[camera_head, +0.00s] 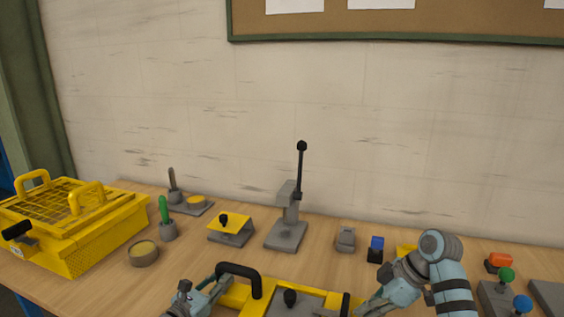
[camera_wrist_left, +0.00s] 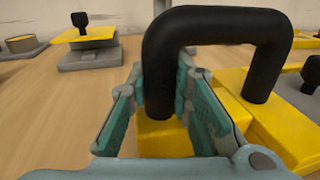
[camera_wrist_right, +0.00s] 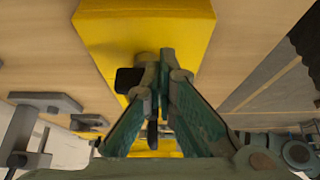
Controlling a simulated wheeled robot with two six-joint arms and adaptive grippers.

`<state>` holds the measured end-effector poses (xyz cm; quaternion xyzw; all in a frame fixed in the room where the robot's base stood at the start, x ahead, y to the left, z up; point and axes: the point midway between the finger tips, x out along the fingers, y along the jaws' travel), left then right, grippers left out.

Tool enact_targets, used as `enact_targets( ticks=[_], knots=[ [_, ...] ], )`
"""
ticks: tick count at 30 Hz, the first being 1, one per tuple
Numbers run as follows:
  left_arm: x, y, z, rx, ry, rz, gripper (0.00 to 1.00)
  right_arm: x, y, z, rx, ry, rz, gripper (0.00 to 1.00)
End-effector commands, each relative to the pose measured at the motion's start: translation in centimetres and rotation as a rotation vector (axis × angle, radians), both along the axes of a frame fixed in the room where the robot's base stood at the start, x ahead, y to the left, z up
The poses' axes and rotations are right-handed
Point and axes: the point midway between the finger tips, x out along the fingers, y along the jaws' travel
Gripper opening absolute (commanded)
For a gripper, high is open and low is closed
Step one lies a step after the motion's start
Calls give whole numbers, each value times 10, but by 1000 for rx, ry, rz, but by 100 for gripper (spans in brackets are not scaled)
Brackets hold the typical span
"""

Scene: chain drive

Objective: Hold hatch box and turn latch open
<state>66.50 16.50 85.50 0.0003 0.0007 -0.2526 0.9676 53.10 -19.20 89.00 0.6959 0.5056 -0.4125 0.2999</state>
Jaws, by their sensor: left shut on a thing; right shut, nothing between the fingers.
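The yellow hatch box (camera_head: 236,297) is at the bottom centre of the head view, partly cut off. It has a black arched handle (camera_head: 241,269) and a grey hatch (camera_head: 310,300) with a black knob (camera_head: 290,297). My left gripper (camera_head: 222,284) is shut on the handle's near post, which stands between its fingers in the left wrist view (camera_wrist_left: 158,85). My right gripper (camera_head: 358,311) is shut and empty at the box's right side. In the right wrist view, its closed tips (camera_wrist_right: 160,60) are beside a black part (camera_wrist_right: 127,80), perhaps the latch; contact is unclear.
A lever press (camera_head: 287,232) stands behind the box, with a small yellow-topped stand (camera_head: 231,229) to its left. A yellow basket (camera_head: 75,225) is at the far left, near a round tin (camera_head: 143,254). Small blue (camera_head: 375,250) and grey (camera_head: 346,239) blocks stand behind my right arm.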

Motion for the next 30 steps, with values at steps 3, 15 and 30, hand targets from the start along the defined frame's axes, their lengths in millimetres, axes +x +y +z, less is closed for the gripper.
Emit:
enact_targets(
  ticks=[3, 15, 30],
  knots=[
    [0, 0, -1, 0, 1, 0, 0, 0, 0, 0, 0, 0, 0, 0],
    [0, 0, -1, 0, 1, 0, 0, -5, -7, 0, -1, 1, -1, 0],
    [0, 0, -1, 0, 1, 0, 0, 37, -21, 76, 7, -12, -16, 0]
  ],
)
